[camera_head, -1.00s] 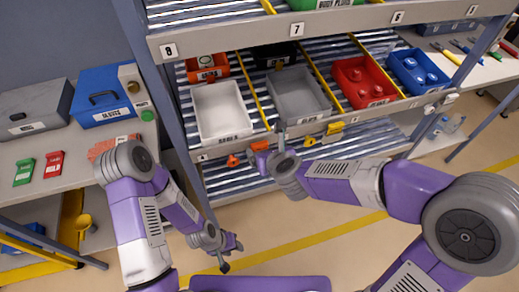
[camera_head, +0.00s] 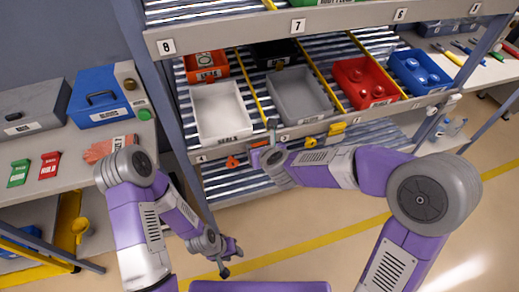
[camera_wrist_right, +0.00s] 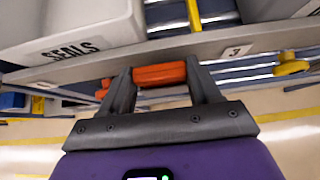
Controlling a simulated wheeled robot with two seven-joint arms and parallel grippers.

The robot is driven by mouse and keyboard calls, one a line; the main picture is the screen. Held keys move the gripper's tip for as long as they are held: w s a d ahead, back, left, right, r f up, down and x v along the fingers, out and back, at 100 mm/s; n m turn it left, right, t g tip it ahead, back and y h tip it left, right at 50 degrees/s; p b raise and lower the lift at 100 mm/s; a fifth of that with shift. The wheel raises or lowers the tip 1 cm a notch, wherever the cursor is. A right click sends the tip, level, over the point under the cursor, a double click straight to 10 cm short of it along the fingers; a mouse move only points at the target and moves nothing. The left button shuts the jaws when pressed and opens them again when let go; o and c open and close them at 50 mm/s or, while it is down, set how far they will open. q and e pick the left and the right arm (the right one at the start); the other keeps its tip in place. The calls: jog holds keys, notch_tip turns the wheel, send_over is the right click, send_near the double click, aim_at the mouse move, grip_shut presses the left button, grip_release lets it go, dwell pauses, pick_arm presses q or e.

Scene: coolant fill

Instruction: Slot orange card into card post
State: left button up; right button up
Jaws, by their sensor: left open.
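My right gripper (camera_head: 262,156) is at the front edge of the middle shelf, below the white and grey bins. In the right wrist view the fingers (camera_wrist_right: 160,78) reach both ends of an orange block-like piece (camera_wrist_right: 160,74), apparently the orange card, and are closed on it. The shelf edge is just behind it. I cannot tell which fitting is the card post. My left gripper (camera_head: 232,262) is open and empty, low over the floor.
The white SEALS bin (camera_head: 220,112) and grey bin (camera_head: 298,95) stand above the shelf edge (camera_head: 330,122). Yellow pieces (camera_head: 336,129) sit on that edge to the right. A side table (camera_head: 60,185) with cases and red and green cards is at left. The floor in front is free.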

grip_shut()
jog(key=shift+r, duration=0.1)
